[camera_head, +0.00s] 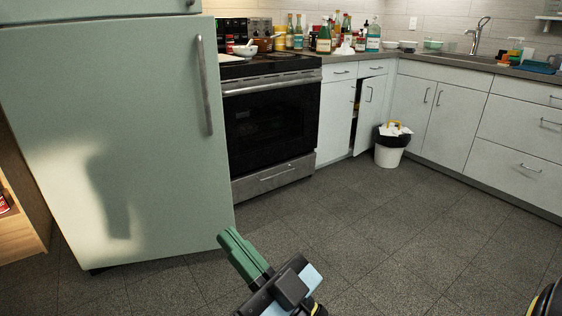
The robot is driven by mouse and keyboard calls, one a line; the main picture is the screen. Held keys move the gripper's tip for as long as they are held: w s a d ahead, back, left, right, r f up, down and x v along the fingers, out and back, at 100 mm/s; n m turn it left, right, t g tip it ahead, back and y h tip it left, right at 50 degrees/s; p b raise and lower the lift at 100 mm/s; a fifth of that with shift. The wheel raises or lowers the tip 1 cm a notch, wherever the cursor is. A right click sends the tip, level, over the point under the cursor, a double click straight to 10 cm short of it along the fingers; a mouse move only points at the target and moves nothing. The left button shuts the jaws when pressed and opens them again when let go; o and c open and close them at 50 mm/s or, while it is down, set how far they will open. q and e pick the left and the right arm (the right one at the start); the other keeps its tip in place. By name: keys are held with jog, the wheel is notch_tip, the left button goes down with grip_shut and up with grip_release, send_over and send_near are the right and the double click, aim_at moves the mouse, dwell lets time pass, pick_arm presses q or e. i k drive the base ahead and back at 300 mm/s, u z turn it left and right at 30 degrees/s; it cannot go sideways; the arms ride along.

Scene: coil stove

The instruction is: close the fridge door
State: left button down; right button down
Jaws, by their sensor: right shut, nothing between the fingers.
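The pale green fridge door (120,140) fills the left of the head view, with a long vertical metal handle (205,85) near its right edge. The door's face is turned toward me. It stands at or close to the fridge body, and its right edge sticks out slightly past the upper door (95,8). I cannot tell whether a small gap is left. My right gripper (231,235) has green fingers and is shut and empty. In the picture its tips are by the door's lower right corner; I cannot tell whether they touch. My left gripper is not in view.
A black-fronted stove (268,125) stands right of the fridge. A cabinet door (368,115) beyond it is ajar, beside a white trash bin (390,152). Bottles crowd the counter. A wooden shelf (20,225) is at far left. The dark tiled floor (400,240) is clear.

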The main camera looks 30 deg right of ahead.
aim_at(118, 125)
jog(key=z, duration=0.65)
jog(key=i, duration=1.2)
jog(key=u, duration=0.85)
jog(key=i, duration=0.25)
jog(key=u, duration=0.3)
